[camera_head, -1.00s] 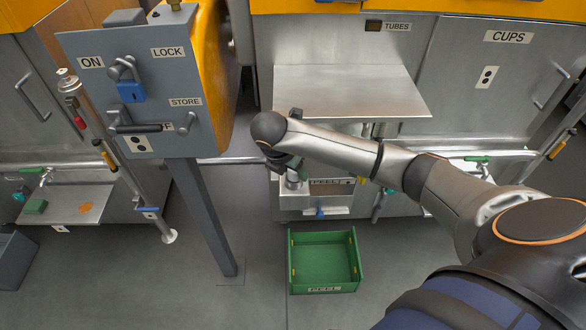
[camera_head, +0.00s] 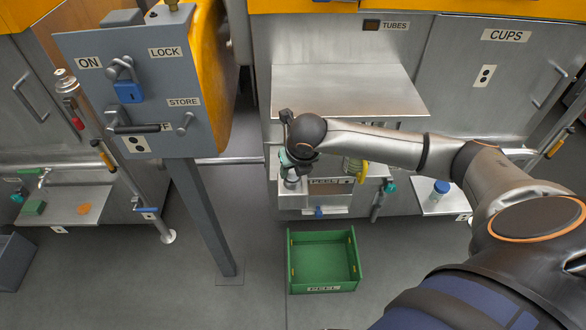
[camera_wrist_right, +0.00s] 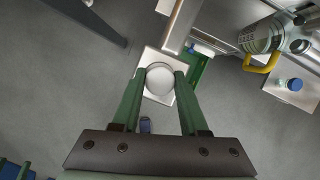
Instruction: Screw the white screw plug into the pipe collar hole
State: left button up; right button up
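My right gripper (camera_head: 290,168) is at the front of the machine, pointing down above the small metal ledge under the steel shelf. In the right wrist view its two green fingers (camera_wrist_right: 161,76) lie against both sides of a round white piece, which looks like the screw plug (camera_wrist_right: 160,78). Below it is a pale square surface (camera_wrist_right: 152,54). In the head view a short grey cylinder, seemingly the pipe collar (camera_head: 291,183), shows right under the fingers. Its hole is hidden, and I cannot tell whether the plug touches it. My left gripper is not in view.
A green PEEL crate (camera_head: 324,284) stands on the floor below. The steel shelf (camera_head: 345,92) overhangs behind the gripper. A grey control box (camera_head: 75,75) on a post stands left. A blue-lidded jar (camera_head: 440,188) sits on a tray at right. A yellow handle (camera_wrist_right: 262,64) is nearby.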

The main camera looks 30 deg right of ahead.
jog(key=c, duration=0.5)
jog(key=m+h, duration=0.1)
jog(key=m, duration=0.2)
jog(key=m+g+h, duration=0.1)
jog(key=m, duration=0.2)
jog(key=shift+w+a, duration=0.1)
jog(key=shift+a, duration=0.05)
jog(key=m+g, duration=0.1)
jog(key=m, duration=0.2)
jog(key=m+g+h, duration=0.1)
jog(key=m, duration=0.2)
jog(key=o, duration=0.8)
